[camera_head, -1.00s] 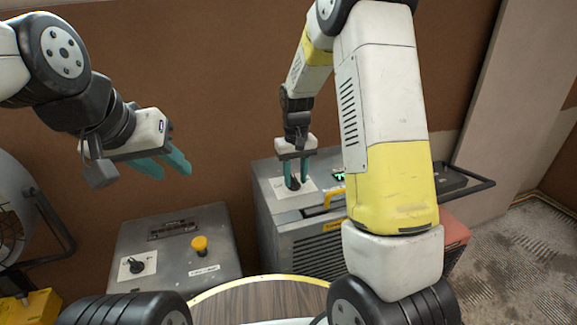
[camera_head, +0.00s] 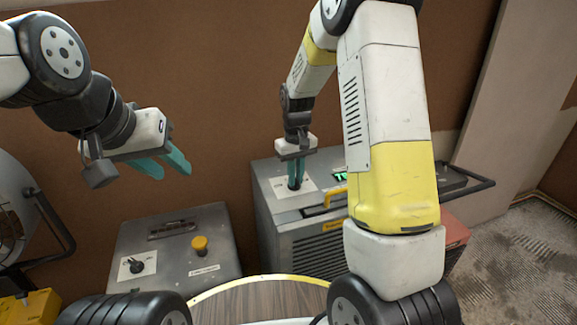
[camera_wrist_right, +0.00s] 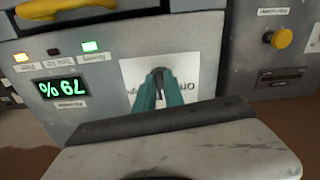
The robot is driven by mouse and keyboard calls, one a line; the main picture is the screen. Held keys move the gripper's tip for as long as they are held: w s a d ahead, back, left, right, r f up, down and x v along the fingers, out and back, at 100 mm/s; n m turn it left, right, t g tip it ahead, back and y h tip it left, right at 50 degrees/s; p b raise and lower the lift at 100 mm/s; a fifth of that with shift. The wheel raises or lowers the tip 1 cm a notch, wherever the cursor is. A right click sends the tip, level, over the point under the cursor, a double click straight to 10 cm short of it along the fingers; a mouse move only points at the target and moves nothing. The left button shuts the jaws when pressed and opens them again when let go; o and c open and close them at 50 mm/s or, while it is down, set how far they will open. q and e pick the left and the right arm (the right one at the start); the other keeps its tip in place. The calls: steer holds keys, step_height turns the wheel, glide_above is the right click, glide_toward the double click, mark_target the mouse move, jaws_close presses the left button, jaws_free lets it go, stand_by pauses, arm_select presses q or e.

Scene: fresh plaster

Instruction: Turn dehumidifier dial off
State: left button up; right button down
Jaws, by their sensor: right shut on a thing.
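The dehumidifier (camera_head: 315,235) is a grey box with a vented front and a yellow handle, standing against the brown wall. Its dial sits on a white label plate (camera_head: 312,184) on the top. My right gripper (camera_head: 295,184) points down there with its teal fingers shut on the dial. In the right wrist view the fingers (camera_wrist_right: 160,95) close around the dark dial (camera_wrist_right: 158,76), which they mostly hide; part of the word "Off" shows beside it. My left gripper (camera_head: 163,163) is open and empty, in the air at left.
A second grey box (camera_head: 175,245) at left has a black knob (camera_head: 137,266) and a yellow button (camera_head: 199,243). A fan-like machine (camera_head: 20,215) stands at far left. A round wooden top (camera_head: 260,300) is in front. Floor at right is clear.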

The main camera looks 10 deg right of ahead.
steer(key=n, duration=0.5)
steer(key=shift+w+d, duration=0.1)
steer(key=shift+d, duration=0.15)
steer(key=n, duration=0.5)
steer(key=shift+w+d, duration=0.1)
steer(key=shift+w, duration=0.05)
steer(key=shift+n, duration=0.4)
steer(key=c, duration=1.4)
jaws_free()
steer(key=shift+c, duration=0.2)
steer(key=shift+r, duration=3.95)
